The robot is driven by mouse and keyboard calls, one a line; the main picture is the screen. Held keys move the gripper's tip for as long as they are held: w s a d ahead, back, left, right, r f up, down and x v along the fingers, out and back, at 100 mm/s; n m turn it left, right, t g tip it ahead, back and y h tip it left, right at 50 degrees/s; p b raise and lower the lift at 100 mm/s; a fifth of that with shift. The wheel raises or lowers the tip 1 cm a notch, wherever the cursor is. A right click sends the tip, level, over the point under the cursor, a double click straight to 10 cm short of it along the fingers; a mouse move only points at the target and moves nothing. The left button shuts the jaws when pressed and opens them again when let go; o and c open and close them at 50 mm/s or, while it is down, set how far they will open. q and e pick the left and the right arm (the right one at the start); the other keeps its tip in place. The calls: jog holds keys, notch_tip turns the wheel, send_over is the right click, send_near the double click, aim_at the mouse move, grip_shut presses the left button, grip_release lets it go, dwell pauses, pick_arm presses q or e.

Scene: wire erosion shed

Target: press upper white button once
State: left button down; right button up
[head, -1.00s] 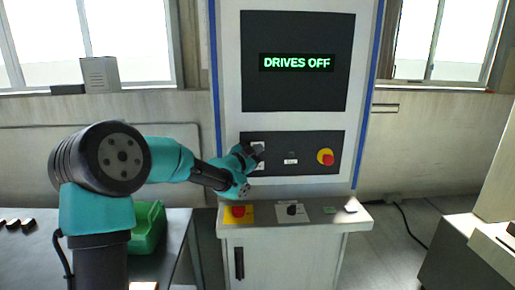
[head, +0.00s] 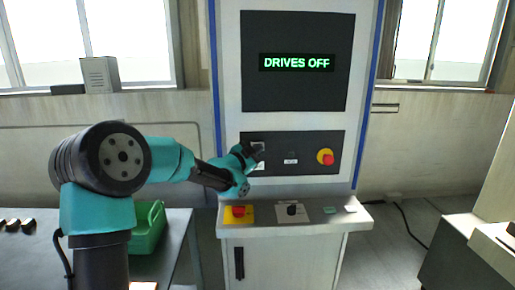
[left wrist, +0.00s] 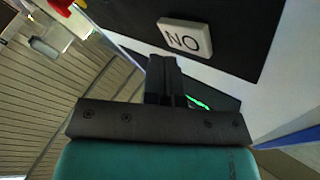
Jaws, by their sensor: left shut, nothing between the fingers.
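The upper white button (head: 258,144) is on the dark control panel (head: 310,140) of the machine, partly hidden by my left gripper. A lower white button (head: 259,166) shows just below, also partly hidden. My left gripper (head: 257,150) is shut and empty, its tips close to the buttons. In the left wrist view the shut fingers (left wrist: 163,62) point towards a white button (left wrist: 185,38) whose label reads "NO" in the picture, perhaps ON upside down. I cannot tell which button this is, or whether the tips touch one. My right gripper is not in view.
The screen (head: 297,92) above reads DRIVES OFF. A red button on yellow (head: 325,157) is to the right on the panel. The ledge below carries another red button (head: 238,211) and a black knob (head: 291,209). A green bin (head: 147,228) stands on the left table.

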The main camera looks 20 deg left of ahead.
pick_arm(q)
jog(key=shift+w+a, duration=0.15)
jog(key=shift+w, duration=0.2)
jog(key=shift+w+a, duration=0.2)
jog(key=shift+w, duration=0.15)
dwell(0.8)
jog(key=shift+s, duration=0.15)
jog(key=shift+s+d, duration=0.4)
jog(key=shift+s, duration=0.2)
jog(key=shift+s, duration=0.1)
jog(key=s+d, duration=0.1)
jog(key=s, duration=0.1)
jog(key=s+d, duration=0.1)
jog(key=s, duration=0.1)
jog(key=shift+s+d, duration=0.1)
jog(key=shift+d, duration=0.1)
dwell(0.5)
jog(key=shift+f, duration=0.1)
dwell(0.4)
